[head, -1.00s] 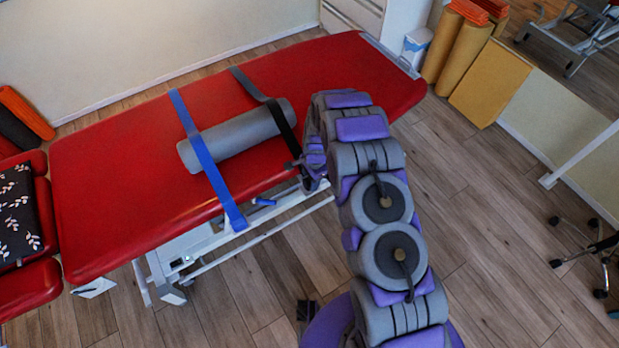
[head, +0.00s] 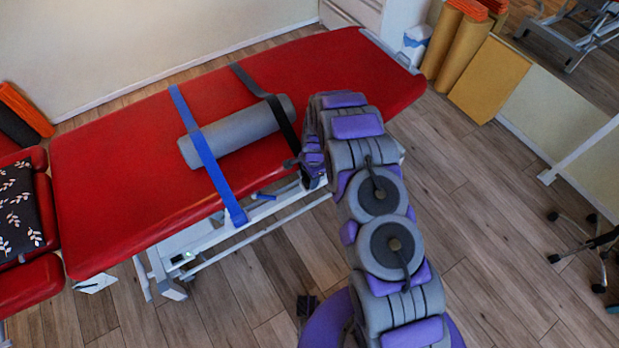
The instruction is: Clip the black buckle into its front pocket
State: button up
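A red treatment table (head: 110,190) carries a grey roll (head: 232,136). A blue strap (head: 205,150) and a black strap (head: 262,92) cross over the roll. The black strap runs down to the table's near edge, where a small dark piece (head: 291,163), perhaps the black buckle, shows beside my gripper (head: 308,172). My gripper is at that edge, largely hidden by my arm. I cannot tell whether its fingers are open or touch the buckle. The front pocket cannot be made out. A small blue piece (head: 264,197) shows under the edge, right of the blue strap's end.
A red seat with a black leaf-patterned cushion (head: 18,210) stands at the left. Yellow rolls and a yellow panel (head: 490,80) lean at the back right. A wheeled chair base (head: 590,245) is at the right. Wooden floor (head: 480,200) is clear between.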

jog(key=shift+o, duration=0.9)
jog(key=shift+s+d+f, duration=0.1)
jog(key=shift+s+f, duration=0.3)
jog(key=shift+s, duration=0.1)
notch_tip(320, 180, up, 18)
jog(key=w+d+p, duration=0.1)
jog(key=w+p, duration=0.1)
jog(key=p, duration=0.2)
jog(key=shift+d, duration=0.2)
jog(key=s+d+r+n, duration=0.35)
jog(key=s+r, duration=0.45)
jog(key=r, duration=0.3)
jog(key=s+d+r+n, duration=0.2)
jog(key=s+d+r, duration=0.4)
jog(key=r, duration=0.5)
jog(key=s+d+r+n, duration=0.1)
jog(key=s+r+n, duration=0.1)
jog(key=s, duration=0.7)
jog(key=s+d+r+n, duration=0.1)
jog(key=s+d+r, duration=0.1)
jog(key=s, duration=0.7)
jog(key=s+d+r+n+g+h, duration=0.1)
jog(key=s+d+r+n, duration=0.1)
jog(key=s, duration=0.7)
jog(key=shift+d+r+n, duration=0.2)
jog(key=shift+r+n, duration=0.15)
jog(key=shift+r, duration=0.55)
